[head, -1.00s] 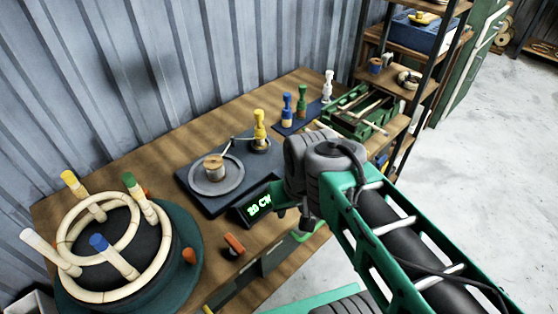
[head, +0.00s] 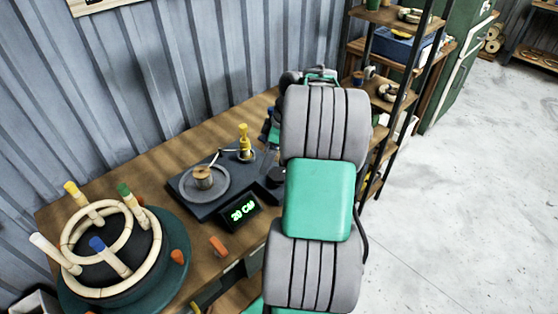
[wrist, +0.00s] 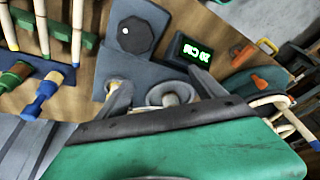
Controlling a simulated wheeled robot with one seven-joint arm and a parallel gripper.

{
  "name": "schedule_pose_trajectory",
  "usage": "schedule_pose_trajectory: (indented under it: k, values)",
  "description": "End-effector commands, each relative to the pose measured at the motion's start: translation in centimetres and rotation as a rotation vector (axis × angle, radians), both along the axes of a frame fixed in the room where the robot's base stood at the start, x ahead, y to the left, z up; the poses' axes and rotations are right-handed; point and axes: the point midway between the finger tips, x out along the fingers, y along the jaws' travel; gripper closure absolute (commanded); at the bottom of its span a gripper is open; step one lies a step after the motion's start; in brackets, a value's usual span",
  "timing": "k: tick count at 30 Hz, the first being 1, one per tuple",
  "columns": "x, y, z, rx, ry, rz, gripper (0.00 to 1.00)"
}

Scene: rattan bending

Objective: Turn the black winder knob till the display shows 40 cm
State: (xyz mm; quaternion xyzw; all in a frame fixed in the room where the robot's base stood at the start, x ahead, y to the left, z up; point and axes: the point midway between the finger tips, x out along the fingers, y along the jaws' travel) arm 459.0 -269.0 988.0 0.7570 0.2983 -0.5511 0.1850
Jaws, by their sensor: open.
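The black winder knob (wrist: 135,35) shows in the wrist view as a dark faceted disc on the grey winder base (wrist: 123,65). The lit green display (head: 241,211) reads 20 CM; it appears upside down in the wrist view (wrist: 193,51). The winder's round plate (head: 221,195) carries a small spool (head: 203,177). My gripper (wrist: 160,77) is open, with its two fingers apart and nothing between their tips. The knob lies beyond the fingertips in the wrist view, with no contact visible.
A yellow-topped peg (head: 244,140) stands at the winder's back. A rattan ring frame with coloured pegs (head: 104,257) is on the left. An orange-handled item (head: 218,246) lies in front. Shelves (head: 395,95) rise behind right.

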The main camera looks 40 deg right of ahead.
Motion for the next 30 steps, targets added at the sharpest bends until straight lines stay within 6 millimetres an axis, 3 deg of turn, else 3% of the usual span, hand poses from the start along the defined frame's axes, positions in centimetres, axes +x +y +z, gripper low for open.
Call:
schedule_pose_trajectory:
  k: [1, 3, 6, 18, 28, 30]
  values:
    - [-1.0, -3.1, -0.4, 0.012, -0.021, 0.04, 0.21]
    - [-2.1, -5.6, -1.3, 0.016, -0.053, 0.099, 0.21]
    - [-2.6, -6.9, -2.2, 0.017, -0.075, 0.141, 0.21]
    - [-1.0, -5.0, -8.3, 0.014, -0.076, 0.142, 0.21]
    - [-0.8, -4.8, -9.2, 0.012, -0.077, 0.141, 0.21]
    - [-0.8, -4.8, -9.2, 0.012, -0.077, 0.141, 0.26]
